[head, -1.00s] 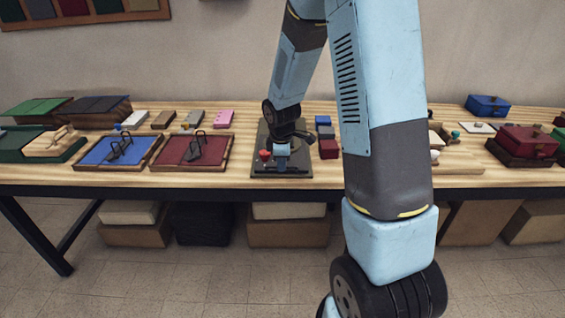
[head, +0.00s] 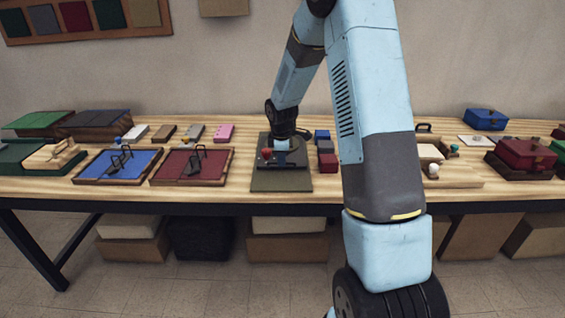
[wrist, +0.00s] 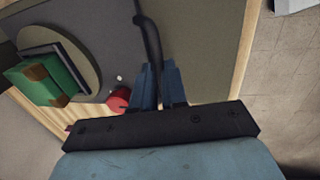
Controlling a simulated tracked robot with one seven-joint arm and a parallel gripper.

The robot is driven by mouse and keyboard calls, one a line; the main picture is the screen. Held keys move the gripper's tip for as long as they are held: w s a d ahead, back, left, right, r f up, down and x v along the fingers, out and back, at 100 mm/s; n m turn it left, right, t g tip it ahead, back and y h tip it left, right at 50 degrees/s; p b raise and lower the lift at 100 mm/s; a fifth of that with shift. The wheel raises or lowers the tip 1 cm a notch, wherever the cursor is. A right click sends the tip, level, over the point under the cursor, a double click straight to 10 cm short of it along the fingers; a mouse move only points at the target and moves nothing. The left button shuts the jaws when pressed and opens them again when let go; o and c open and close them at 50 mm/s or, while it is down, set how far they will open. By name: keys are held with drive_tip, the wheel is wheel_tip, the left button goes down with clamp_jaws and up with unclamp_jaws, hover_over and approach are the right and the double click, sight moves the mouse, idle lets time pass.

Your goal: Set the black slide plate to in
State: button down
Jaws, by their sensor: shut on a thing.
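The black slide plate (head: 262,143) lies toward the back of its olive-grey base (head: 281,181), and a bare strip of base shows in front. In the wrist view the dark plate (wrist: 95,25) is at left and the bare base (wrist: 205,35) at right. A black curved handle (wrist: 150,35) reaches between the blue fingertips of my gripper (wrist: 160,82), which is shut on it. In the head view my gripper (head: 283,146) is low over the plate. A red knob (head: 266,153) is just left of it. My gripper hides part of the plate.
A red tray (head: 188,181) and a blue tray (head: 105,180), each with a black handle, lie to the left. Small blue and red boxes (head: 327,161) stand close on the right. The wrist view shows a green box (wrist: 45,78) on a round disc.

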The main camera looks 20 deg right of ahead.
drive_tip(key=c, duration=1.2)
unclamp_jaws()
drive_tip(key=shift+o, duration=0.2)
wheel_tip(320, 180, up, 13)
drive_tip(key=s, duration=0.2)
drive_tip(key=shift+s+a+r, duration=0.2)
drive_tip(key=shift+a, duration=0.2)
drive_tip(key=s+a+r+m+t, duration=0.1)
drive_tip(key=s+r+m, duration=0.2)
drive_tip(key=s+r, duration=0.35)
drive_tip(key=s+r+m+t, duration=0.1)
drive_tip(key=s+r+m, duration=0.3)
drive_tip(key=s, duration=0.6)
drive_tip(key=s+a+r+m+t, duration=0.1)
drive_tip(key=s+r+m, duration=0.3)
drive_tip(key=s, duration=0.5)
drive_tip(key=s+m, duration=0.3)
drive_tip(key=s, duration=0.7)
drive_tip(key=shift+r+t+y, duration=0.3)
drive_tip(key=shift+r, duration=0.15)
